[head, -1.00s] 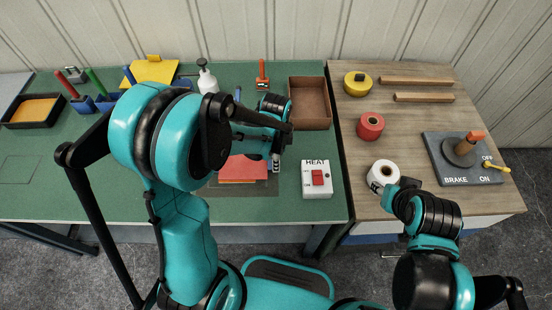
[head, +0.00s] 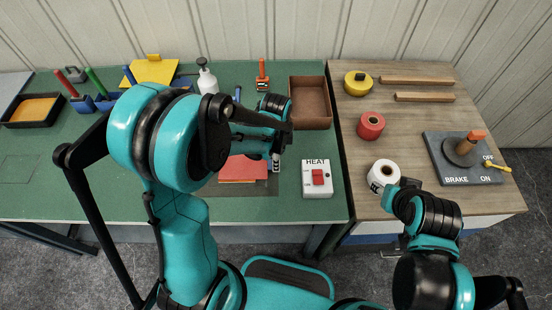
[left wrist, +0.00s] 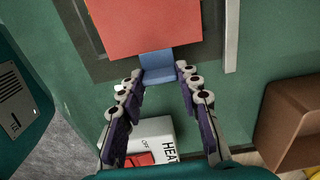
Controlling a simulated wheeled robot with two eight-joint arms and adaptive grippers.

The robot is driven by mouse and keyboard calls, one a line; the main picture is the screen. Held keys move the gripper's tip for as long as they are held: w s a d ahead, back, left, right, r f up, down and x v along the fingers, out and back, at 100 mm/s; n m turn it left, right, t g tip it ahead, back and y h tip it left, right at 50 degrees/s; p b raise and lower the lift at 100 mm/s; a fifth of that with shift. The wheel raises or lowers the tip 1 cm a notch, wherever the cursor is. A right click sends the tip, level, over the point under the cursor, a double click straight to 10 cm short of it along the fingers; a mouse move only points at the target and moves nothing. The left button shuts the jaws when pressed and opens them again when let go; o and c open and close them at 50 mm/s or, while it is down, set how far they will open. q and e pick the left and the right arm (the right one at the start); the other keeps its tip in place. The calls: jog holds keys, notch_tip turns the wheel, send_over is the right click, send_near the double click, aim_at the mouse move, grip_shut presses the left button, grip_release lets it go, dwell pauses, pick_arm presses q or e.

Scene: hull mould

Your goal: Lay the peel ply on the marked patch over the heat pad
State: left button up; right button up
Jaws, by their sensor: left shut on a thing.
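An orange-red sheet (head: 243,169), which I take to be the peel ply, is over a dark grey rectangular patch (head: 233,190) on the green bench. In the left wrist view the sheet (left wrist: 145,25) has a blue tab (left wrist: 158,66) at its near edge. My left gripper (left wrist: 160,76) is shut on this tab; it also shows in the head view (head: 275,160). Dark patch shows around the sheet. I cannot tell whether the sheet touches it. The far part of the sheet is out of the wrist view. My right gripper (head: 408,185) is beside the white roll; its fingers are unclear.
A HEAT switch box (head: 317,178) stands right of the patch, close to my left gripper. A brown tray (head: 310,103) is behind it. The wooden bench holds a white roll (head: 383,174), a red roll (head: 370,126) and a BRAKE lever plate (head: 463,160).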

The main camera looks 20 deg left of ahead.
pick_arm(q)
jog(key=shift+f, duration=0.15)
jog(key=o, duration=1.6)
jog(key=shift+c, duration=0.2)
jog(key=shift+r+p, duration=2.55)
jog(key=shift+r, duration=1.05)
